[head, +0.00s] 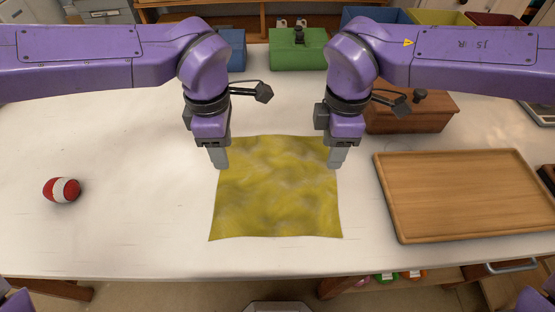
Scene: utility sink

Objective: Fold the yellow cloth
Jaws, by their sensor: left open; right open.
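The yellow cloth (278,195) lies spread out and roughly square on the white table, with slight ripples across it. My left gripper (220,160) is open and points down at the cloth's far left corner. My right gripper (337,160) is open and points down at the cloth's far right corner. The fingertips cover parts of both far corners. I cannot tell whether they touch the cloth. The two near corners lie free near the table's front edge.
A red and white ball (62,190) sits at the left. A wooden tray (465,195) lies to the right of the cloth. A brown box (410,118), a green box (298,55) and a blue box (232,50) stand behind. The table (130,215) is clear between ball and cloth.

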